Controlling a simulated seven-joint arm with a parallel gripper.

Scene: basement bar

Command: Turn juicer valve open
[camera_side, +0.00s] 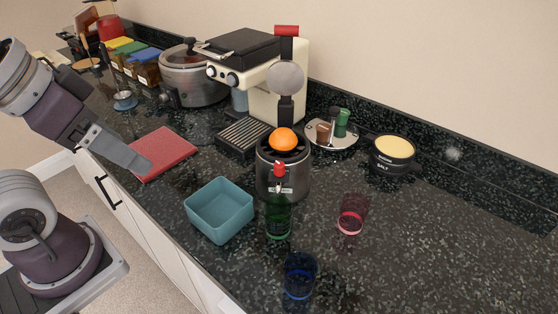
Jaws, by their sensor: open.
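The juicer (282,185) is a dark grey cylinder on the dark speckled counter, with an orange (284,139) on its top. A red valve (279,169) sticks out at the front of the juicer, above a green glass (278,218). Whether the valve is open or closed I cannot tell. My gripper (143,168) is at the left, over the red board, well apart from the juicer. It is open and empty; its fingers are seen edge-on, so the gap does not show clearly.
A teal square bowl (220,212) stands left of the juicer. A pink glass (352,214) and a blue glass (299,277) stand to the right and front. A coffee machine (262,75) is behind. A red board (166,153) lies under my gripper.

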